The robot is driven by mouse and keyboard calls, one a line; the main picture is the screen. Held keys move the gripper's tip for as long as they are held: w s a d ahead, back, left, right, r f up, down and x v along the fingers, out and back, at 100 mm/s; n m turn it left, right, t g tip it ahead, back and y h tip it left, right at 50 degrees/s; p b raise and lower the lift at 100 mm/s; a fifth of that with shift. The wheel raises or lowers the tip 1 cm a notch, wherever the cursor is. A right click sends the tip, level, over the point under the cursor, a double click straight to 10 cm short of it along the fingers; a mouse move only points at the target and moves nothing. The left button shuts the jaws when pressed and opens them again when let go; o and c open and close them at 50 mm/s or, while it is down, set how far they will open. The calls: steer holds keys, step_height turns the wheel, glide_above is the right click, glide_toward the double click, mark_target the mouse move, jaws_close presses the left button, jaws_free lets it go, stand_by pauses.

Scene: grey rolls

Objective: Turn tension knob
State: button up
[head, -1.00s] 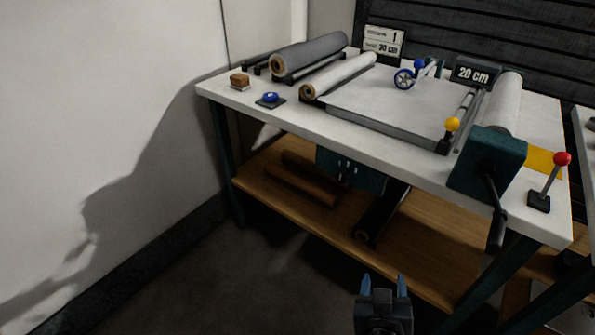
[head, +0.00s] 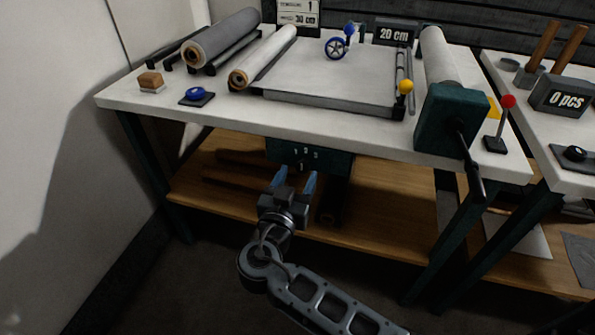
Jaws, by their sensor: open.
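A teal panel (head: 333,160) with small white marks like 1, 2, 3 hangs under the front edge of the white tabletop. Its lower left part is behind my gripper, and I cannot make out a tension knob on it. My gripper (head: 295,181) is open and empty, its two blue fingertips pointing up toward this panel, just below and in front of it in the picture. A sign (head: 299,12) at the back reads 1 and 30 cm, its top cut off by the picture edge.
On the table (head: 130,99) are a grey roll (head: 222,40), a white roll (head: 263,58), a blue button (head: 195,93), a blue wheel (head: 336,48), a yellow-knobbed lever (head: 406,87), a teal crank box (head: 450,119) and a red-knobbed lever (head: 508,101). A wooden shelf (head: 390,215) lies below.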

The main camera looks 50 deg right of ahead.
steer(key=shift+x, duration=1.1)
steer(key=c, duration=1)
steer(key=shift+n, duration=0.3)
steer(key=n, duration=0.3)
steer(key=shift+n, duration=0.3)
steer(key=shift+a+f+n+p, duration=0.1)
steer(key=shift+n+p, duration=0.4)
steer(key=shift+n, duration=1.8)
